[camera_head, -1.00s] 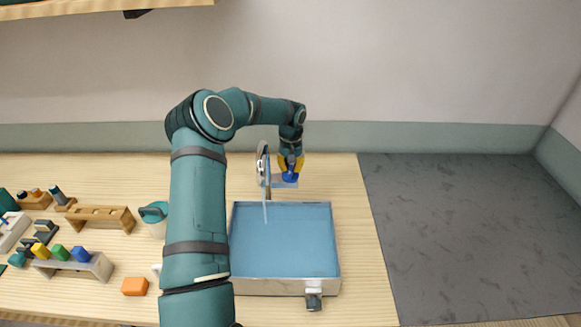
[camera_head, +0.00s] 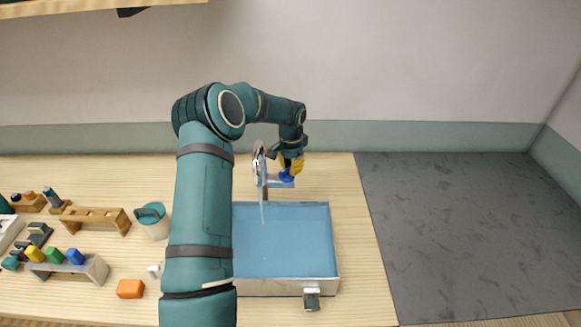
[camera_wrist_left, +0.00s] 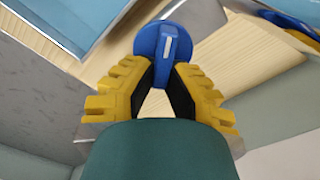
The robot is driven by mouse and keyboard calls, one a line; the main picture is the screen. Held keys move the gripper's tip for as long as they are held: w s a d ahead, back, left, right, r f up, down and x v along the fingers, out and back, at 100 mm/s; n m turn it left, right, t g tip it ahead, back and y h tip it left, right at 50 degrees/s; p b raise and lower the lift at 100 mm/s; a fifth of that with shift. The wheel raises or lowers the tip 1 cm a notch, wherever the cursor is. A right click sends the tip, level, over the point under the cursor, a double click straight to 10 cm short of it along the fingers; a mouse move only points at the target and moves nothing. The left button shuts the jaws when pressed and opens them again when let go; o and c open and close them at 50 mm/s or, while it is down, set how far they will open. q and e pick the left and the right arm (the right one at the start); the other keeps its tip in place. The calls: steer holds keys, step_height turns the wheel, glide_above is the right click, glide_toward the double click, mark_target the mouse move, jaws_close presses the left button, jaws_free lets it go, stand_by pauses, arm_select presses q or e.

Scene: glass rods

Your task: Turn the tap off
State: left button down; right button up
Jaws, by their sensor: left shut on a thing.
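The tap (camera_head: 259,166) stands behind a square basin (camera_head: 270,287) filled with blue water. A thin pale stream (camera_head: 263,212) runs down from the tap into the basin. The tap's blue handle (camera_head: 285,179) is on its right side. My left gripper (camera_head: 291,171) comes down from above with its yellow fingers on the handle. In the left wrist view the blue handle (camera_wrist_left: 164,42) sits at the tips of the fingers (camera_wrist_left: 158,80), which are shut on it. The fingers hide part of the handle. My right gripper is not in view.
A white container with a teal top (camera_head: 152,219), wooden racks (camera_head: 97,219), coloured blocks and an orange block (camera_head: 130,289) lie on the left. A drain valve (camera_head: 311,299) juts from the basin's front. The grey surface (camera_head: 470,230) on the right is clear.

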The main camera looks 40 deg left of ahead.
arm_select(q)
steer(key=shift+s+f+m, duration=0.1)
steer(key=shift+f+m, duration=0.05)
steer(key=shift+m, duration=0.15)
steer(key=c, duration=1)
jaws_free()
